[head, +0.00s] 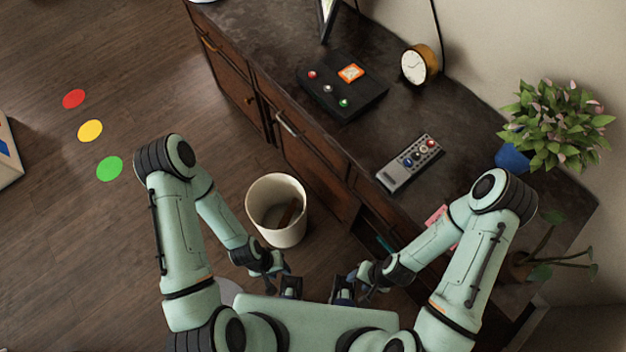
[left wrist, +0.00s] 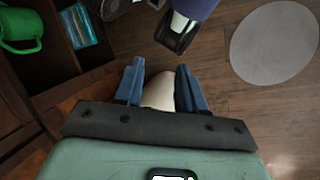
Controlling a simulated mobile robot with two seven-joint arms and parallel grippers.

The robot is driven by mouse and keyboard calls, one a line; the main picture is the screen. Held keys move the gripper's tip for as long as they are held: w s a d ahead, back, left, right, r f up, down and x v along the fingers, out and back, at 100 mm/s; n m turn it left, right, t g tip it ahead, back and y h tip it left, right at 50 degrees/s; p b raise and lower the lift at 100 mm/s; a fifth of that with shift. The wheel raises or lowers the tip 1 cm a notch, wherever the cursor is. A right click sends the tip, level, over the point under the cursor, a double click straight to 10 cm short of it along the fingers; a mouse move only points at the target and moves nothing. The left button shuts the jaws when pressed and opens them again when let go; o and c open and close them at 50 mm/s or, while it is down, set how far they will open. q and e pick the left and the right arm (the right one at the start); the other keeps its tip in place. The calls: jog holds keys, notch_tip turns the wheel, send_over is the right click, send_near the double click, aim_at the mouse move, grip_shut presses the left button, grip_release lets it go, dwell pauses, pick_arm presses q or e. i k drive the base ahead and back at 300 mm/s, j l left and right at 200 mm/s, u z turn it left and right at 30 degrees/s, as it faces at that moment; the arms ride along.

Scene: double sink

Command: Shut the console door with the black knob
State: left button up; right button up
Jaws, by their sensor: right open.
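The dark wooden console (head: 455,135) runs diagonally along the wall in the head view. Its front has wooden panels (head: 310,170), and an open compartment (head: 378,240) shows near my right arm. The left wrist view shows open shelves (left wrist: 50,65) and a reddish-brown wooden panel (left wrist: 85,88) beside them, perhaps the door. I cannot make out a black knob. My left gripper (head: 290,285) is in front of my body; its blue fingers (left wrist: 160,88) are apart and empty in the left wrist view. My right gripper (head: 343,290) is open, close to it on the right.
A white bin (head: 262,212) stands on the floor before the console. A remote (head: 410,163), black button box (head: 342,85), clock (head: 418,64) and potted plant (head: 555,125) are on top. A green mug (left wrist: 20,28) sits in the compartment. The floor at left is mostly clear.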

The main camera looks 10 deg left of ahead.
aim_at(334, 194)
jog(key=u, duration=0.2)
jog(key=j, duration=0.4)
jog(key=k+j+z, duration=0.15)
jog(key=j, duration=0.25)
jog(key=j+z, duration=0.25)
jog(key=j, duration=0.25)
jog(key=k+j+z, duration=0.15)
jog(key=j+z, duration=0.15)
jog(key=j, duration=0.25)
jog(key=j+z, duration=0.3)
jog(key=j, duration=0.2)
jog(key=j+z, duration=0.3)
jog(key=j, duration=0.25)
jog(key=i+j+z, duration=0.15)
jog(key=j+z, duration=0.15)
jog(key=j, duration=0.2)
jog(key=i+j+z, duration=0.1)
jog(key=j+z, duration=0.2)
jog(key=j, duration=0.2)
jog(key=i+j+z, duration=0.15)
jog(key=j, duration=0.25)
jog(key=i+j+z, duration=0.15)
jog(key=j, duration=0.25)
jog(key=i, duration=0.05)
